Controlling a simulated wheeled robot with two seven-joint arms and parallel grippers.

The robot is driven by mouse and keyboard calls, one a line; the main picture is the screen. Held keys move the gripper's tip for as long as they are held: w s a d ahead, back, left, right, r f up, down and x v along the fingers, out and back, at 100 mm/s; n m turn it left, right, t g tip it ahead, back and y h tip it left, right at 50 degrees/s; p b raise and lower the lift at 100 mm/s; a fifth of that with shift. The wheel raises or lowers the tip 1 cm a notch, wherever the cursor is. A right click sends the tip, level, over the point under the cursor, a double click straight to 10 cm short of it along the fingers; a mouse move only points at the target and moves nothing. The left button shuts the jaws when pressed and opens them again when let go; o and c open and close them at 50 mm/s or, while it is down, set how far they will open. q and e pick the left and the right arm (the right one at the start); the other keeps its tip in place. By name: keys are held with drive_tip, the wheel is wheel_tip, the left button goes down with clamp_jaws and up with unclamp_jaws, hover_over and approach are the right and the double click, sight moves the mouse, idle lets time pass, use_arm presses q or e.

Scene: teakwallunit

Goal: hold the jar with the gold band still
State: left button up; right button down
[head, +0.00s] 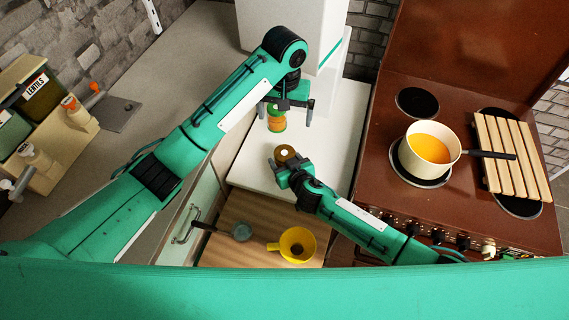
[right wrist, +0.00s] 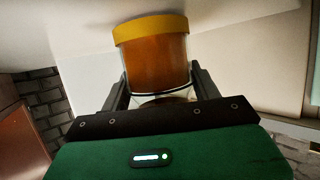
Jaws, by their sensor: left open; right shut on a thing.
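The jar with the gold band (right wrist: 155,62) fills the middle of the right wrist view, with amber contents below a yellow-gold band. In the head view its round top (head: 286,153) shows at the tip of my right gripper (head: 290,165). My right gripper is shut on this jar, with one finger on each side. My left gripper (head: 287,105) is open, farther back. A second jar (head: 276,121), orange with green bands, is just below the left gripper's jaws, nearer the left finger. I cannot tell whether the left fingers touch it.
A white surface (head: 335,130) lies under both grippers. At right, a brown stove (head: 387,215) carries a pot (head: 408,150) and a slatted rack (head: 514,170). A lentils box stands far left.

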use_arm(q)
drive_tip(key=shift+r, duration=0.45)
use_arm(e)
drive_tip(key=shift+c, duration=1.3)
unclamp_jaws()
drive_tip(key=shift+s, duration=0.1)
use_arm(q)
wheel_tip(320, 180, down, 2)
drive_tip(key=shift+f+b, duration=0.1)
drive_tip(key=shift+b, duration=0.95)
use_arm(e)
drive_tip(key=v, duration=1.3)
drive_tip(key=shift+s+d, duration=0.2)
drive_tip(key=shift+s, duration=0.1)
drive_tip(key=shift+r, duration=0.1)
